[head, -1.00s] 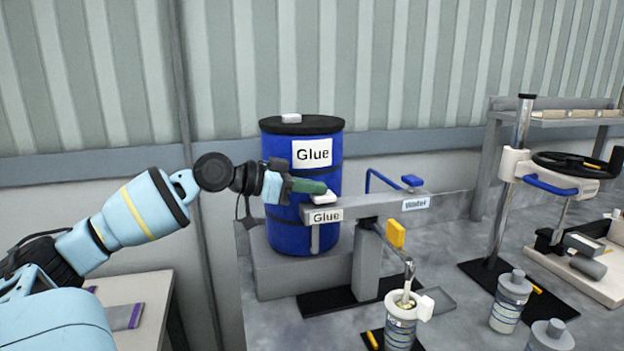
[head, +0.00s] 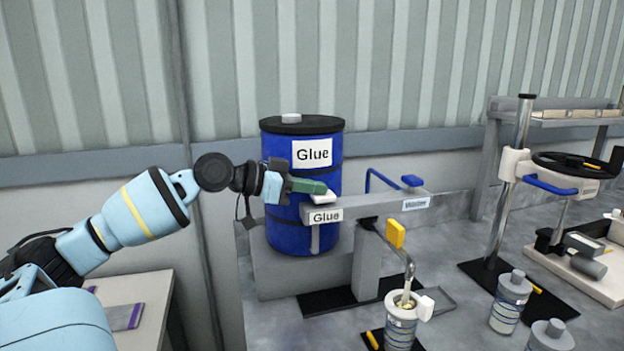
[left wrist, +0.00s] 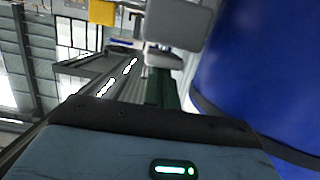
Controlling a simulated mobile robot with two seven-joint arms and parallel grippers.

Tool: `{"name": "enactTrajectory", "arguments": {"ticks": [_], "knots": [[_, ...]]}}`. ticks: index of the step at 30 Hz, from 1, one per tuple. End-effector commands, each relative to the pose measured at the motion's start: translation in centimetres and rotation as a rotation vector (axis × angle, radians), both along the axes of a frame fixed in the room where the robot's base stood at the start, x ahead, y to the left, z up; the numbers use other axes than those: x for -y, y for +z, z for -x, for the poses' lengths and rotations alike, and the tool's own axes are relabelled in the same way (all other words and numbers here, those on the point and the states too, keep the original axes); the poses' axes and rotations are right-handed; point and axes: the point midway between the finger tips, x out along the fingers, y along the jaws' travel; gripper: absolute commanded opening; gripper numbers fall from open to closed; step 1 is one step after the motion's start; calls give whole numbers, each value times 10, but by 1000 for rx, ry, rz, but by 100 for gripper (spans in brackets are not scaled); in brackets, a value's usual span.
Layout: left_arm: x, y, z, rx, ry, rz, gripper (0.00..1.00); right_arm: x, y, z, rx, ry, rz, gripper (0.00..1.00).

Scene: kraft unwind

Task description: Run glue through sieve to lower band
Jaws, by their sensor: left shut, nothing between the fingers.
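My left gripper (head: 325,189) is shut and empty, its green fingers at the white pad (head: 318,199) on the Glue end of the dispenser bar (head: 375,206). Whether they touch it is unclear. In the left wrist view a green finger (left wrist: 165,90) points at a pale pad (left wrist: 165,59). The blue Glue drum (head: 290,232) stands behind. The spout (head: 410,268) hangs over a cup (head: 400,335) with a white-handled sieve (head: 424,308) at its top. A cream-coloured strand shows between spout and sieve. The cup's inner level is hidden. My right gripper is out of view.
A blue lever (head: 412,181) sits near the Water label (head: 416,203). A yellow tag (head: 396,234) hangs below the bar. Banded bottles (head: 509,305) stand right of the cup. A stand with a black wheel (head: 570,164) is farther right. Grey bench lies between.

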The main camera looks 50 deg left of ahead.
Motion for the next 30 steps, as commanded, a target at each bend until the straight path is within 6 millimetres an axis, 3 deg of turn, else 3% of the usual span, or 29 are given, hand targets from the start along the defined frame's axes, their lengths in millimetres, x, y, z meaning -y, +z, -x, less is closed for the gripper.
{"name": "enactTrajectory", "arguments": {"ticks": [1, 30], "knots": [[2, -8, 0, -18, -5, -1, 0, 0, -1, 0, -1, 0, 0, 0], [2, -8, 0, -18, -5, -1, 0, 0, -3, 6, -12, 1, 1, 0]]}}
